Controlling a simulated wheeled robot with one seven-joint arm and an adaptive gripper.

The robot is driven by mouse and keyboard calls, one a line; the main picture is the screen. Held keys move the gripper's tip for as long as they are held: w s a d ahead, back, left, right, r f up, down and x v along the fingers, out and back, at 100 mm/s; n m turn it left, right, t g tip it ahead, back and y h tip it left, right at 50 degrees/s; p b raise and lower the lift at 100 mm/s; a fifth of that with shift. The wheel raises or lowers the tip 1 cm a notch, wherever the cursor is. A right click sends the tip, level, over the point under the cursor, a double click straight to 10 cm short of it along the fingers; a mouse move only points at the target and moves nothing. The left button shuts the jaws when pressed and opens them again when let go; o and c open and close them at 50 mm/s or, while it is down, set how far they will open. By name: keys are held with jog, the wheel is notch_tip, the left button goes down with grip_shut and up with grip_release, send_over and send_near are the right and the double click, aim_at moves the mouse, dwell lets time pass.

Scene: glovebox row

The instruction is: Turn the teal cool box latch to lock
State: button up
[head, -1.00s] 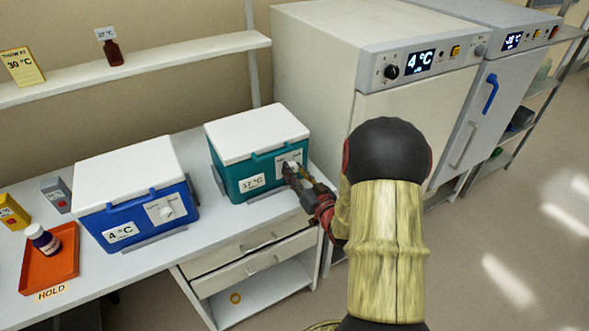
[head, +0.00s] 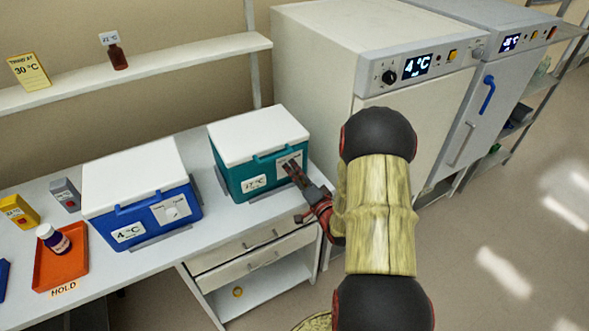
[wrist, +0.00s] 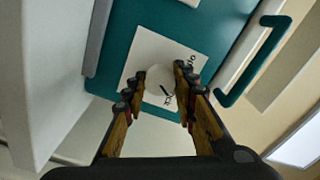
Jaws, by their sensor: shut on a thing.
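The teal cool box (head: 228,180) with its white lid stands on the bench, closed, with a 37 °C-like label on its front. Its latch is a round white knob (wrist: 158,84) with a dark line, on a white plate (wrist: 143,52) with small lettering, partly hidden by my fingers. My gripper (head: 291,167) is at the box's front right, over the latch plate. In the wrist view my gripper (wrist: 157,79) has one finger on each side of the knob and is shut on it. The knob is hidden behind my fingers in the head view.
A blue cool box (head: 150,220) stands left of the teal one. An orange tray (head: 72,272) with a bottle lies further left. Drawers (head: 245,256) are below the bench. A tall white cabinet (head: 310,60) stands close on the right.

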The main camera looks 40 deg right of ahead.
jog(key=shift+m+p, duration=0.4)
jog(key=shift+m, duration=0.6)
jog(key=o, duration=1.2)
jog(key=shift+c, duration=0.2)
jog(key=v, duration=1.2)
jog(key=shift+d+f, duration=0.1)
